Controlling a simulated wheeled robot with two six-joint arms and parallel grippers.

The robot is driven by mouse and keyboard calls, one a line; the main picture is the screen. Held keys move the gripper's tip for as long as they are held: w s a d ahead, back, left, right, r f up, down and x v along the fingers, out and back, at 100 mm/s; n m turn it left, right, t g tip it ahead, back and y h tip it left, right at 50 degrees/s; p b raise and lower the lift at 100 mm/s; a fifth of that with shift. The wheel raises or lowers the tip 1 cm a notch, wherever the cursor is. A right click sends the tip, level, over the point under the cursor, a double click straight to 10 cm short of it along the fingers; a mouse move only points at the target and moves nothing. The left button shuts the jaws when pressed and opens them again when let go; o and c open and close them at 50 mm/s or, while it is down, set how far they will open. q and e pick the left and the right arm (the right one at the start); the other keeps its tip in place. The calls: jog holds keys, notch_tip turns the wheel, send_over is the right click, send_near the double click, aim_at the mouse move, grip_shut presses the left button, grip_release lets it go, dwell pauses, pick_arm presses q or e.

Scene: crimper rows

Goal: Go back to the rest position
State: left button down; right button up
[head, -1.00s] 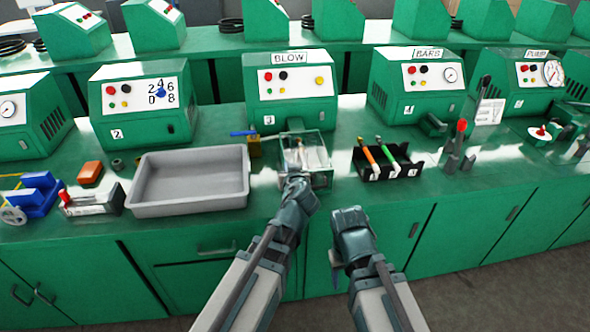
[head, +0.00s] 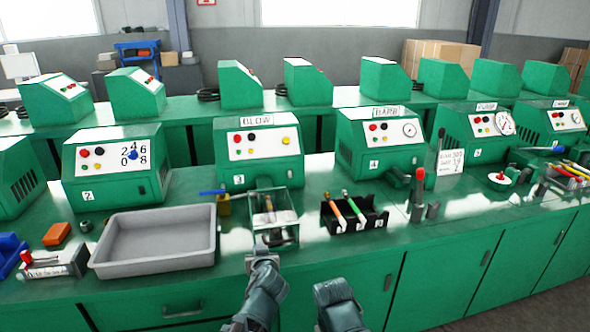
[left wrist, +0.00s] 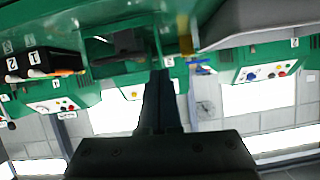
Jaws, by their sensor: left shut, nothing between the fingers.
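My left gripper (head: 262,254) is at the front edge of the bench, just in front of the clear-walled box (head: 275,211) below the BLOW machine. Its fingers are shut with nothing between them; they also show dark in the left wrist view (left wrist: 160,100). My right arm ends low in the head view, right of the left one, in front of the cabinet doors. The right gripper's fingers (head: 335,292) are not clear enough to tell open from shut.
The green bench (head: 330,250) carries a grey tray (head: 150,262) on the left. A black rack (head: 355,222) with orange and green handled tools stands right of the box. A BLOW machine (head: 258,165) and a BARB machine (head: 380,150) stand behind. The space in front of the cabinets is clear.

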pick_arm(q)
jog(key=s+d+f+m+g+h+p, duration=0.1)
jog(key=s+d+m+g+p, duration=0.1)
jog(key=s, duration=0.5)
jog(key=s+d+f+m+g+h+p, duration=0.1)
jog(key=s+d+m+g+p, duration=0.1)
jog(key=s+g, duration=0.4)
jog(key=s+d+f+m+g+h+p, duration=0.1)
jog(key=s+d+g+p, duration=0.3)
jog(key=s, duration=0.4)
jog(key=shift+s+d+f+m+g, duration=0.2)
jog(key=shift+d+f+m+g, duration=0.2)
jog(key=shift+d+f+m, duration=0.4)
jog(key=shift+d+r, duration=0.1)
jog(key=shift+r, duration=0.1)
